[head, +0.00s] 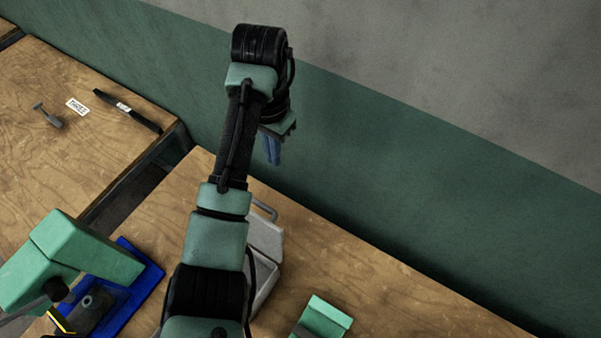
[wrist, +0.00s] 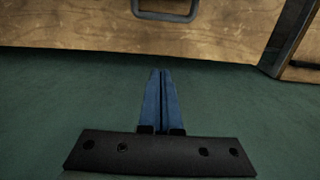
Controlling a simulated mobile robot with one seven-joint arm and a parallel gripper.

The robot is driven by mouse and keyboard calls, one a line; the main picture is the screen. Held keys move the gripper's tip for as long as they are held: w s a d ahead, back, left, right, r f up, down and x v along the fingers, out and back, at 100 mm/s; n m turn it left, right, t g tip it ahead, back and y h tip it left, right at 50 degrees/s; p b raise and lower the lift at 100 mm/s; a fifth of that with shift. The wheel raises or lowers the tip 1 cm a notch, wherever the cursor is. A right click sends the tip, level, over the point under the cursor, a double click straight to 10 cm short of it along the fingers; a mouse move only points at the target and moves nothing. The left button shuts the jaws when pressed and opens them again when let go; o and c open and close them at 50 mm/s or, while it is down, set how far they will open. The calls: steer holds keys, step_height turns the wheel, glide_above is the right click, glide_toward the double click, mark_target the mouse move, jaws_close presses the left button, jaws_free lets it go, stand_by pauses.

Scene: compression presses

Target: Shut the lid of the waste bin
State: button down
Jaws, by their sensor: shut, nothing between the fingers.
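A light grey box-like thing (head: 266,247) with a looped grey handle (head: 263,208) stands on the near table, partly hidden behind my arm. It may be the waste bin; I cannot tell how its lid stands. The grey handle also shows at the top edge of the wrist view (wrist: 166,14). My gripper (head: 274,163), with blue fingers, is shut and empty, above the back edge of the table in front of the green wall band. It is apart from the handle, farther back. In the wrist view my gripper (wrist: 161,73) shows its fingers together.
A green press (head: 85,255) stands at left over a blue tray (head: 150,277) with a dark cylindrical part (head: 95,309). A green object (head: 322,318) is at the bottom. The other table holds a black tool (head: 128,110), a label (head: 77,107) and a small grey tool (head: 47,115). The right tabletop is clear.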

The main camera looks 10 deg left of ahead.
mark_target(254, 220)
steer(key=s+a+f+p, duration=0.2)
steer(key=s+f, duration=0.2)
steer(key=f, duration=0.4)
steer(key=shift+a+f, duration=0.15)
steer(key=shift+f, duration=0.1)
steer(key=shift+t, duration=0.3)
